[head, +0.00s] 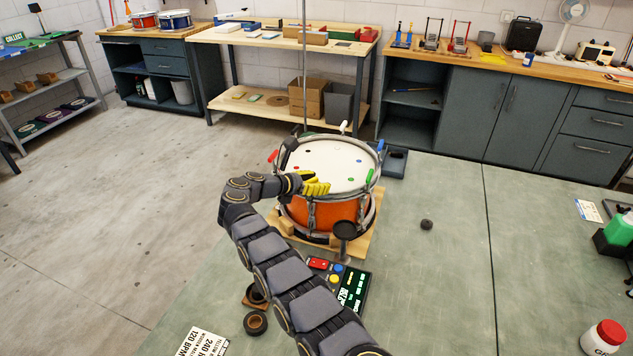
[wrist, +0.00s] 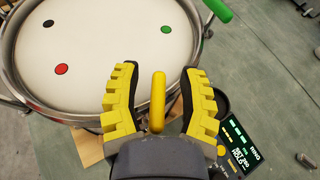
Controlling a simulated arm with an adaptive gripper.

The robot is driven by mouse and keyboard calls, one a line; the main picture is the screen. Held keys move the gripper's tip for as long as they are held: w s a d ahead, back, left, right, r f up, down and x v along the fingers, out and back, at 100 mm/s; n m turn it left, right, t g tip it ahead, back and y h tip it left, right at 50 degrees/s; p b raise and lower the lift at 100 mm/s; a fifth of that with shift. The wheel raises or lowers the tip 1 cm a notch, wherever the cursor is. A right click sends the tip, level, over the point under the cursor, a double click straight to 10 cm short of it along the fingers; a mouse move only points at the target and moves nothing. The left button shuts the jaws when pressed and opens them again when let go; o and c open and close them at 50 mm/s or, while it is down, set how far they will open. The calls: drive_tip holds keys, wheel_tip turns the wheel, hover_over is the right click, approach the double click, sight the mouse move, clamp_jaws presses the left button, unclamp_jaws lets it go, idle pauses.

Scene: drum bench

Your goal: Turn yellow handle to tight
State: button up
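The orange drum (head: 325,215) with a white head stands on a wooden base on the bench. The yellow handle (wrist: 158,100) sits at its near rim in the wrist view, pointing roughly up the picture. My gripper (wrist: 160,82) has its two yellow-padded fingers apart, one on each side of the handle. A gap shows on both sides, so neither finger seems to touch it. In the head view my gripper (head: 318,186) is over the near rim, and the yellow handle cannot be told apart from the yellow fingers there.
Red (head: 272,156), green (head: 369,177), blue (head: 380,145) and white (head: 343,127) handles stand around the rim. A control box with a lit green display (head: 354,289) is in front of the drum.

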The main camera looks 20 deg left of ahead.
drive_tip(key=shift+s+a, duration=0.1)
drive_tip(key=v, duration=1.1)
drive_tip(key=shift+s+r, duration=0.2)
drive_tip(key=shift+s, duration=0.1)
drive_tip(key=shift+a, duration=0.15)
